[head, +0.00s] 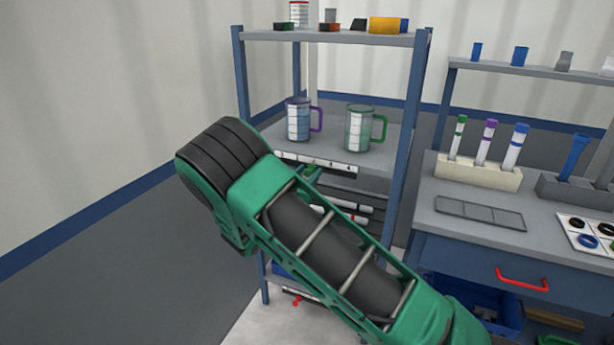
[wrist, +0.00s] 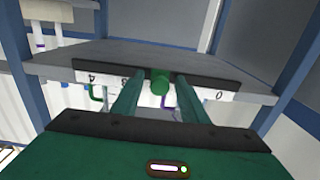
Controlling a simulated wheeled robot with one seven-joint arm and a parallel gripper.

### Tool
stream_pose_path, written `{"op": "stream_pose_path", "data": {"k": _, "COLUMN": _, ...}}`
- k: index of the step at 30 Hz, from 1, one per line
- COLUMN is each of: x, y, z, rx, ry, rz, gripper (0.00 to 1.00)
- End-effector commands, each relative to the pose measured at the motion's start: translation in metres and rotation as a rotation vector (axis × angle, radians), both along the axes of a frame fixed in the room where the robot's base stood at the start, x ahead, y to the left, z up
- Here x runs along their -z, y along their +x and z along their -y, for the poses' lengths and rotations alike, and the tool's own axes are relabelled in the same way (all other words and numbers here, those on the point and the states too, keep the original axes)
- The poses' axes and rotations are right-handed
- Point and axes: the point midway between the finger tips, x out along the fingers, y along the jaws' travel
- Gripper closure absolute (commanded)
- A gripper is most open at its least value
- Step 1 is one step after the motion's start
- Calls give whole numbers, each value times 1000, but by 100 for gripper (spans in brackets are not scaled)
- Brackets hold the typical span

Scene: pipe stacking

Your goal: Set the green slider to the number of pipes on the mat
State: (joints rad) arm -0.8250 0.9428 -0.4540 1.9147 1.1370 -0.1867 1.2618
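The green slider (wrist: 160,82) is a short round knob on the white numbered strip (wrist: 205,98) in the wrist view. My gripper (wrist: 158,78) is open, with one finger on each side of the knob and small gaps between. The wrist view looks upside down; a 0 shows near its right end and higher numbers to the left. The number under the knob is hidden. A bare grey segmented plate (head: 480,212) on the bench may be the mat; I cannot tell.
A purple-handled mug (head: 299,120) and a green-handled mug (head: 359,128) stand on the middle shelf. Blue posts (head: 241,85) flank the shelves. A rack (head: 478,172) with three capped tubes and a white board (head: 588,235) with rings are on the bench at right.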

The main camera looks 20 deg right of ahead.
Motion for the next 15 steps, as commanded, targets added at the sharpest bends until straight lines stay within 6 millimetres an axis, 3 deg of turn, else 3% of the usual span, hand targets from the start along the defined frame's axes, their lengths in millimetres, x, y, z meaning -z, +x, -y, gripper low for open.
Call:
{"op": "stream_pose_path", "data": {"k": 8, "x": 0, "y": -7, "z": -7, "rx": -1, "ry": 0, "rz": -1, "gripper": 60}}
{"op": "stream_pose_path", "data": {"k": 15, "x": 0, "y": -39, "z": -35, "rx": -4, "ry": 1, "rz": -2, "gripper": 60}}
